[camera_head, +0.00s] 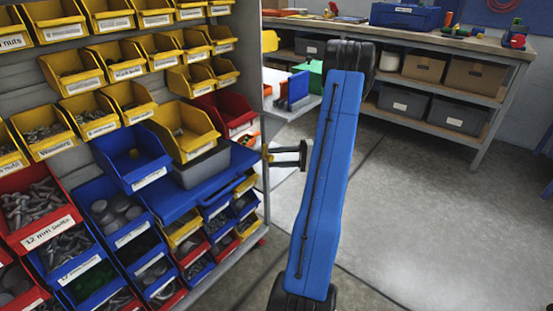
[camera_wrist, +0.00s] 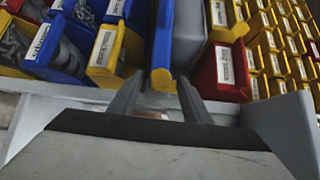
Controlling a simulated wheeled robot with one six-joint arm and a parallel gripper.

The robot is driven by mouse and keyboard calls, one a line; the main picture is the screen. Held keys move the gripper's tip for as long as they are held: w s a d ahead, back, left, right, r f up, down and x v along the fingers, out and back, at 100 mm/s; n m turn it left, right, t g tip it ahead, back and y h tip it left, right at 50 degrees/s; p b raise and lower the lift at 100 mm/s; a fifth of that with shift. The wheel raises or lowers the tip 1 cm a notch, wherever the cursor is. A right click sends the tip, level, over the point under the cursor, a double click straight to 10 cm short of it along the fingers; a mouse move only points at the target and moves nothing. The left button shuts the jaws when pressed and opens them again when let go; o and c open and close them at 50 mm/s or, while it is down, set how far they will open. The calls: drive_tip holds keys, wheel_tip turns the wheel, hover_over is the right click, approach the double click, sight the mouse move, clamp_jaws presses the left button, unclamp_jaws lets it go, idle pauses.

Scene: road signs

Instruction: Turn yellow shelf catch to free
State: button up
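The yellow shelf catch (camera_wrist: 162,80) is a small rounded yellow piece at the end of a blue shelf (camera_wrist: 163,40) in the wrist view. My gripper (camera_wrist: 160,84) is open, with one finger on each side of the catch and a small gap showing on both sides. In the head view my gripper (camera_head: 274,155) reaches leftward to the right edge of the rack, at the end of the blue shelf (camera_head: 205,192). A little yellow shows at its fingertips there, but the catch is mostly hidden.
Yellow, red and blue bins of hardware fill the rack, with a grey bin (camera_head: 202,166) on the blue shelf. A workbench (camera_head: 440,42) stands behind. Floor (camera_head: 430,210) at right is clear.

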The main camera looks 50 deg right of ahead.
drive_tip(key=v, duration=1.7)
drive_tip(key=shift+d, duration=0.25)
drive_tip(key=shift+r, duration=0.1)
